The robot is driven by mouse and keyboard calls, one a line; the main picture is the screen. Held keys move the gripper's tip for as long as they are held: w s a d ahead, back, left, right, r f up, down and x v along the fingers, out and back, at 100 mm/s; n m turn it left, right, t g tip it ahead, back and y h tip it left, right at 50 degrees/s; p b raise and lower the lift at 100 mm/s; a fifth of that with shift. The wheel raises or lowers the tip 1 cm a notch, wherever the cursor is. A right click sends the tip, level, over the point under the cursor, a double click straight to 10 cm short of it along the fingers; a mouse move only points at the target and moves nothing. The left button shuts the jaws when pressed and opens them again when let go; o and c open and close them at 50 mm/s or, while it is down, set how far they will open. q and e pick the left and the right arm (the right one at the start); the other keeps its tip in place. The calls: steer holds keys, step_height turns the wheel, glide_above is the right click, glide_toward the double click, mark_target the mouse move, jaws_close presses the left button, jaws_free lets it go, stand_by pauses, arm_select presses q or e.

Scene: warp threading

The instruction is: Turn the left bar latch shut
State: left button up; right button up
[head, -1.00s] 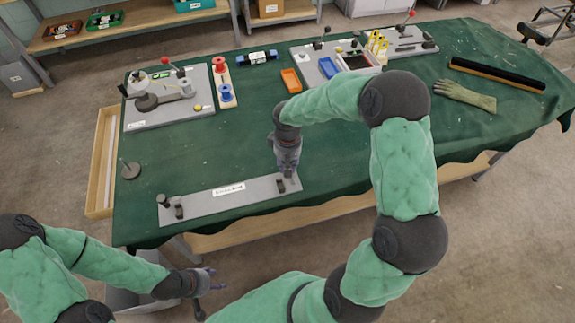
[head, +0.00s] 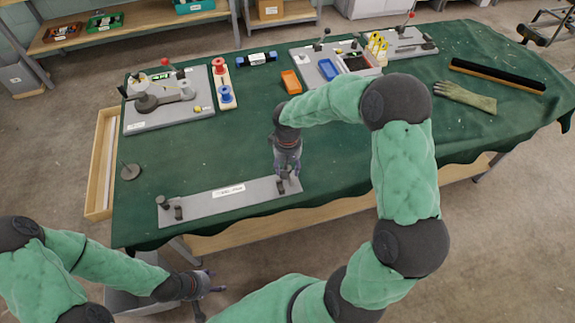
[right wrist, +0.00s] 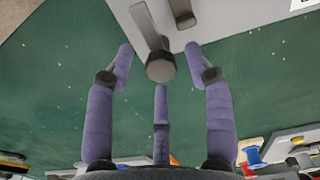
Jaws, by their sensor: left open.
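A long grey bar plate (head: 238,197) with a white label lies along the table's front edge. The left bar latch (head: 178,212) is a small dark piece at its left end, beside a dark post (head: 163,203). My left gripper (head: 213,284) is open and empty, low in front of the table and apart from the latch. My right gripper (head: 285,176) is at the plate's right end, partly hiding the right latch. In the right wrist view its purple fingers (right wrist: 160,68) are spread around the right latch's round knob (right wrist: 161,67), with gaps visible.
A grey fixture board (head: 185,112) stands at the back left, next to red and blue spools (head: 225,94). The cloth between fixture and plate is clear.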

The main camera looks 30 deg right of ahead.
mark_target(288, 168)
steer(key=shift+r, duration=0.1)
step_height(288, 168, up, 12)
stand_by(0.6)
stand_by(0.5)
